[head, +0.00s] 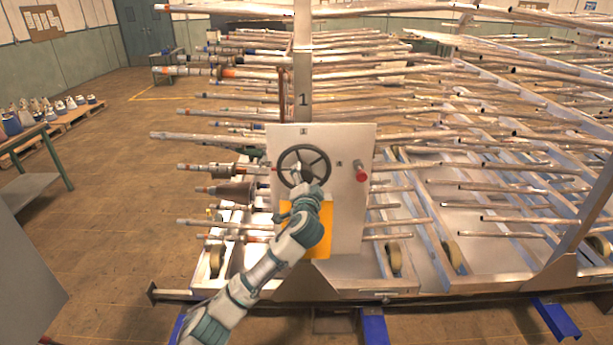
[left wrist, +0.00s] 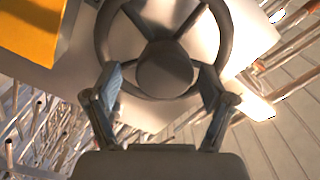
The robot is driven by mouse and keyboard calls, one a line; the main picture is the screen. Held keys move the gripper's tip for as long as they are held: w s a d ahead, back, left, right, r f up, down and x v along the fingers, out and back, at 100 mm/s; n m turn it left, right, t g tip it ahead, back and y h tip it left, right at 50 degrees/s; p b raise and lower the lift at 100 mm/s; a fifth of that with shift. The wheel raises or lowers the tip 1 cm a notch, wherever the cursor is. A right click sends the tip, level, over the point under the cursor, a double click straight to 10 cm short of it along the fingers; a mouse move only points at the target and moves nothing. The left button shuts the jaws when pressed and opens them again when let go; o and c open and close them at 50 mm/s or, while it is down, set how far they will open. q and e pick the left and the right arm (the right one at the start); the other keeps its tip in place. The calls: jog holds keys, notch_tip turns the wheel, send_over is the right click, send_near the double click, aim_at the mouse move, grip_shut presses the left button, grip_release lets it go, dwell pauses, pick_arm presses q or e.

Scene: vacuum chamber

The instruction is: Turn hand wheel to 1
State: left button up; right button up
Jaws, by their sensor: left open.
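The dark hand wheel (head: 303,148) is mounted on a pale upright panel (head: 350,215). My left gripper (head: 306,184) is in front of the wheel's lower middle and partly covers it. In the left wrist view the wheel's round hub (left wrist: 165,70) lies between the two open fingers of my left gripper (left wrist: 162,80), with spokes and rim around it. I cannot tell whether the fingers touch the hub. Small dark labels sit above the wheel (head: 303,131) and to its right (head: 339,163); they are too small to read. My right gripper is not in view.
A post marked "1" (head: 303,100) rises behind the panel. A red knob (head: 362,176) is right of the wheel, and a yellow plate (head: 320,240) is below it. Racks of long metal pipes (head: 480,165) spread behind and to the right. Open floor (head: 110,240) lies to the left.

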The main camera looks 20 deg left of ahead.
pick_arm(q)
jog(key=shift+w+a+f, duration=0.1)
jog(key=shift+w+a, duration=0.45)
jog(key=shift+a, duration=0.3)
jog(key=shift+d, duration=0.6)
jog(key=c, duration=0.7)
jog(key=shift+d, duration=0.1)
jog(key=c, duration=0.8)
grip_shut()
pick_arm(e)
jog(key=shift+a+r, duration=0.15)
